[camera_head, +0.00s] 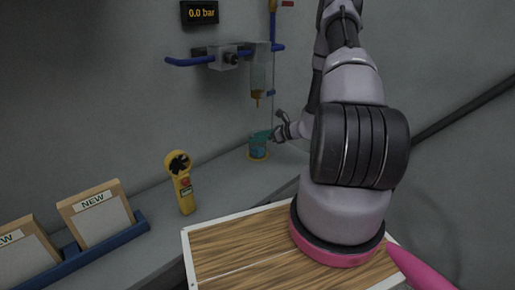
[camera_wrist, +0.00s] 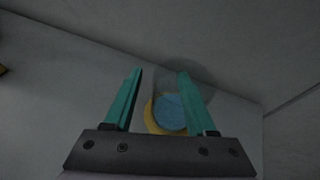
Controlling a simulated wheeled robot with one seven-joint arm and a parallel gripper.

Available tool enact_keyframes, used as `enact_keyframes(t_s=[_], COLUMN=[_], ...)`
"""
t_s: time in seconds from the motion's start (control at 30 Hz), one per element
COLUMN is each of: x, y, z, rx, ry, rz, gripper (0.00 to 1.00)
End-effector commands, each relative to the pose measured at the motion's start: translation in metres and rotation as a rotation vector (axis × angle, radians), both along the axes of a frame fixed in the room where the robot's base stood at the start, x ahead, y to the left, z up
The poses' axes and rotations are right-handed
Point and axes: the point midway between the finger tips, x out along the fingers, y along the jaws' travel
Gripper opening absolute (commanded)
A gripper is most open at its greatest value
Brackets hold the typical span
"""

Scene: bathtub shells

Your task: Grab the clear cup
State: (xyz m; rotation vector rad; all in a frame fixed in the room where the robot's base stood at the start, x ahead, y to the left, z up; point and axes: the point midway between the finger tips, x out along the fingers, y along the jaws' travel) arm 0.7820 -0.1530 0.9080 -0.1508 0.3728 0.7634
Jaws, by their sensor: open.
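The clear cup (camera_head: 258,151) stands upright on the grey ledge at the back, under the wall-mounted apparatus. It looks bluish inside and has a yellow ring at its base. In the wrist view the cup (camera_wrist: 172,112) lies ahead of my gripper (camera_wrist: 156,72), toward the right finger, which covers part of it. Its faint round rim shows around and beyond that finger. My gripper (camera_head: 265,134) is open, with teal fingers, close by the cup in the head view. I cannot tell whether a finger touches the cup.
A yellow handheld meter (camera_head: 182,183) stands on the ledge to the left. Framed "NEW" boards (camera_head: 97,212) sit in a blue rack farther left. A clear cylinder with an orange tip (camera_head: 259,80) hangs above the cup. A wooden tabletop (camera_head: 230,258) is in front.

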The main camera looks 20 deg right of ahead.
Motion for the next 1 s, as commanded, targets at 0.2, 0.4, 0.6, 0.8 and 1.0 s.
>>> enact_keyframes(t_s=[0.2,0.4,0.6,0.8,1.0], x=[0.0107,0.0106,0.0105,0.0104,0.0103], y=[0.0102,0.0099,0.0098,0.0097,0.0098], z=[-0.0061,-0.0060,-0.0059,-0.0060,-0.0060], rx=[-0.001,-0.001,-0.001,-0.001,-0.001], ry=[-0.001,-0.001,-0.001,0.000,0.000], rz=[0.000,0.000,0.000,0.000,0.000], gripper=[0.56,0.45,0.00,0.00,0.00])
